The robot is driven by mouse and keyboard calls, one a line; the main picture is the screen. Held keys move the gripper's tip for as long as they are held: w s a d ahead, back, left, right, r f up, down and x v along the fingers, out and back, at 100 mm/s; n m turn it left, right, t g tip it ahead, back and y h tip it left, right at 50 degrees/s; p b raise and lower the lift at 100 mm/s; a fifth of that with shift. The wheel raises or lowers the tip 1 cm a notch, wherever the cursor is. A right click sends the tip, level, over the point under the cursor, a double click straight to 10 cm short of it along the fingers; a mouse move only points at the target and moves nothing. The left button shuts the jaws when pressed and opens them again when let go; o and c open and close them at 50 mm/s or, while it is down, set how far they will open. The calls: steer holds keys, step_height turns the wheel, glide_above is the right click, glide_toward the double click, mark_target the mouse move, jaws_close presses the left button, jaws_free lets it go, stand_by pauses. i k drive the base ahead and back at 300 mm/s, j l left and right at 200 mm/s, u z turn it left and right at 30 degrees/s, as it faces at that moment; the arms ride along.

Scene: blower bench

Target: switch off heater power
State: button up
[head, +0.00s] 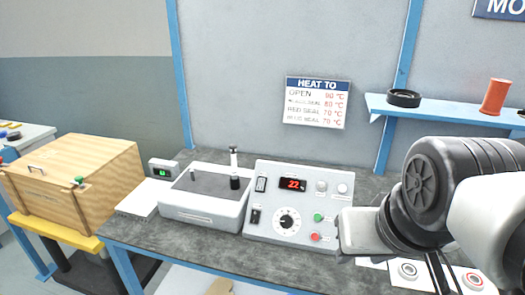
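A light grey control box (298,203) stands on the bench in the head view. Its red display (292,184) appears to read 22.
A grey tray-like unit (203,212) with a black knob stands left of the box, beside a small green-lit meter (163,169). A wooden crate (75,180) is at far left. A blue shelf (440,112) with a black ring and an orange spool hangs at right. A heat chart (317,103) is on the wall.

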mark_target(254, 219)
steer(key=j+u, duration=0.1)
steer(key=j, duration=0.75)
steer(key=k+l+u, duration=0.25)
steer(key=l, duration=0.2)
steer(key=k+l+u, duration=0.25)
steer(key=k+l, duration=0.15)
steer(key=i+l+u, duration=0.1)
steer(key=u, duration=0.3)
steer(key=l+u, duration=0.2)
steer(key=u, duration=0.2)
steer(key=l+u, duration=0.15)
steer(key=u, duration=0.3)
steer(key=i, duration=0.05)
